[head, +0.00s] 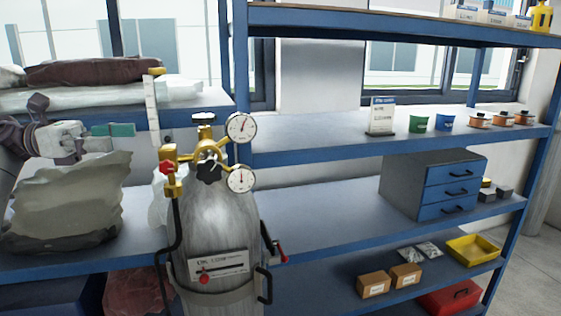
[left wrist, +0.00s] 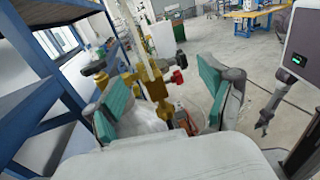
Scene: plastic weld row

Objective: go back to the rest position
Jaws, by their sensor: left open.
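My left gripper (head: 112,131) is at the left of the head view, above a grey-beige sack (head: 66,205) and left of a gas cylinder (head: 218,235). Its teal finger pads stand apart in the left wrist view (left wrist: 166,78), with nothing held between them. The cylinder's brass valve fittings (left wrist: 152,84) show behind the gap between the fingers. In the head view, the gripper is clear of the cylinder's two round gauges (head: 241,127). My right gripper is not seen in the head view.
A blue shelf rack (head: 330,150) stands behind the cylinder. It bears a drawer cabinet (head: 432,185), small tubs (head: 445,122), cardboard boxes (head: 374,285), a yellow tray (head: 474,250) and a red case (head: 450,299). Open floor (left wrist: 225,60) shows beyond the fingers.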

